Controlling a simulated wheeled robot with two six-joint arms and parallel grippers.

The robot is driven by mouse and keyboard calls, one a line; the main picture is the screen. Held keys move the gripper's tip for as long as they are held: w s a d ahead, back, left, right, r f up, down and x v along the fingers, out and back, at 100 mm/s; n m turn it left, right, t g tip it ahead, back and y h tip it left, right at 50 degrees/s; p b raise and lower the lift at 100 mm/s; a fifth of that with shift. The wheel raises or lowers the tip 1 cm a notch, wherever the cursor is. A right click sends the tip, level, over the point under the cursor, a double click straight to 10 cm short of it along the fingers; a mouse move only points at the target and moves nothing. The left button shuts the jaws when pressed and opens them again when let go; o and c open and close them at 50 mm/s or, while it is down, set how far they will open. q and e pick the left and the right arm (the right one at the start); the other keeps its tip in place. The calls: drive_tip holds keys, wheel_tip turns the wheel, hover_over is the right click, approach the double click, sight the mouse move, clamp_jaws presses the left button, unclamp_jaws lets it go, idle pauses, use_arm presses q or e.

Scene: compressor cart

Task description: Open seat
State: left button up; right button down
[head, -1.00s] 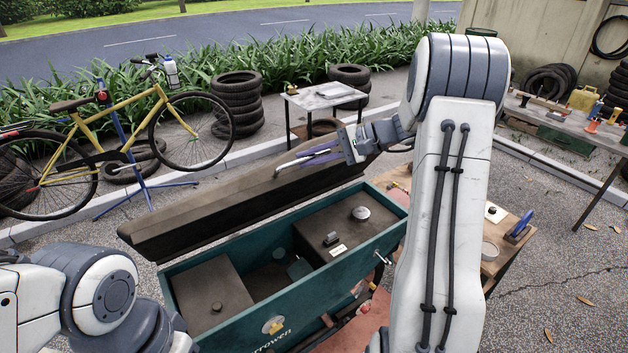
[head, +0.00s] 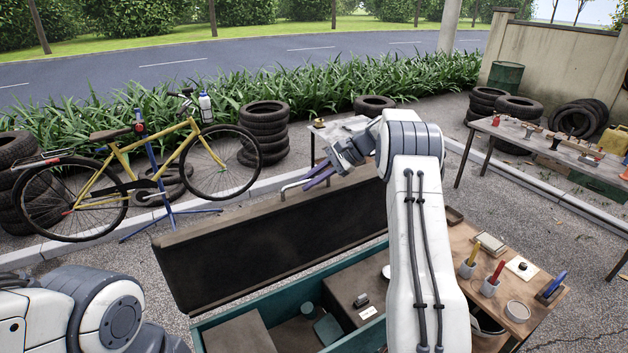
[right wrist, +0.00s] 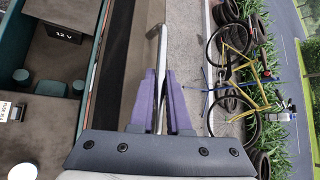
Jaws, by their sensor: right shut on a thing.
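The seat (head: 270,245) is a long dark lid on a teal box (head: 290,300). It stands raised, tilted up along the box's far side, with its dark inner face toward me and the box open below. It also shows as a dark strip in the right wrist view (right wrist: 113,65). A metal bar handle (head: 291,187) is on the seat's upper edge. My right gripper (head: 318,178) is shut on this handle; in the right wrist view its purple fingers (right wrist: 160,95) lie on both sides of the bar (right wrist: 157,45). My left gripper is out of view.
Compartments and a "12 V" unit (right wrist: 65,35) sit inside the box. A wooden side table (head: 515,305) with tools stands right of it. A yellow bicycle (head: 150,160) on a stand and stacked tyres (head: 264,130) are beyond the seat.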

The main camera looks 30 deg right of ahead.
drive_tip(key=shift+w+d, duration=0.1)
drive_tip(key=shift+w, duration=0.8)
drive_tip(key=shift+f, duration=0.1)
drive_tip(key=c, duration=0.9)
unclamp_jaws()
